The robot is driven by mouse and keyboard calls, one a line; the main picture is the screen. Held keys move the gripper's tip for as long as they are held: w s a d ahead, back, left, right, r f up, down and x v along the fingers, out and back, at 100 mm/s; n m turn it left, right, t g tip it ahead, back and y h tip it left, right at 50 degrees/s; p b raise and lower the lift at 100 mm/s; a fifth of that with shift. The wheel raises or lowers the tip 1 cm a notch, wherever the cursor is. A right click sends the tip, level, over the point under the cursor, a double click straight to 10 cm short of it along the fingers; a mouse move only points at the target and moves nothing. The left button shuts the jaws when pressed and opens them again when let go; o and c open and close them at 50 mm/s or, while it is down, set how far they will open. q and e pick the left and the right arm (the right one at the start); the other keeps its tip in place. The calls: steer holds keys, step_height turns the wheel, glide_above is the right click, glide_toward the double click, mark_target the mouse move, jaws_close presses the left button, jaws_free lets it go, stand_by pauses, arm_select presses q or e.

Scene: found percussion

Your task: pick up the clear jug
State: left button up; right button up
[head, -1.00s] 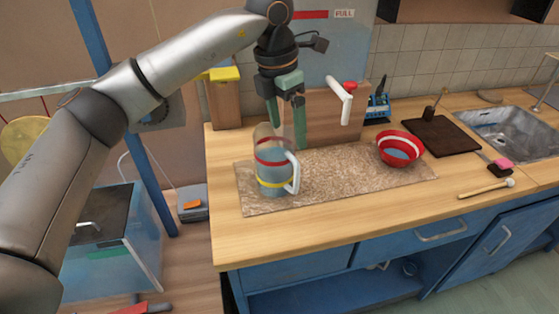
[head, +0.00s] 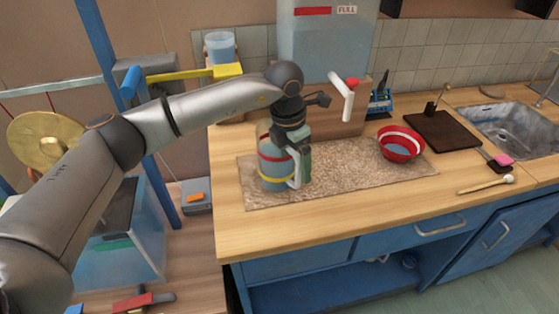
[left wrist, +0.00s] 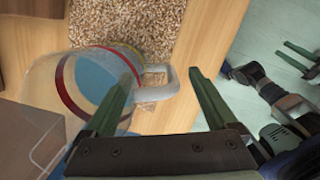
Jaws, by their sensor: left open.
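The clear jug (head: 272,169), with a red band, a yellow band and a white handle, stands upright on the speckled mat (head: 345,178) at its left end. My left gripper (head: 300,164) is low at the jug's right side, over the handle, and hides part of it. In the left wrist view the jug (left wrist: 88,82) lies left of centre. The open fingers of the left gripper (left wrist: 162,80) are on either side of the white handle; contact cannot be told. Part of my right gripper (left wrist: 297,58) shows at the right edge of the wrist view.
A red and white bowl (head: 401,145) sits at the mat's right end. A large tank (head: 325,45) with a white tap (head: 342,95) stands behind the jug. A dark board (head: 442,135), a mallet (head: 485,185) and a sink (head: 510,130) are farther right. The wooden counter front is clear.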

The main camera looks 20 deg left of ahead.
arm_select(q)
jaws_close()
stand_by(0.8)
steer(key=shift+w+r, duration=0.1)
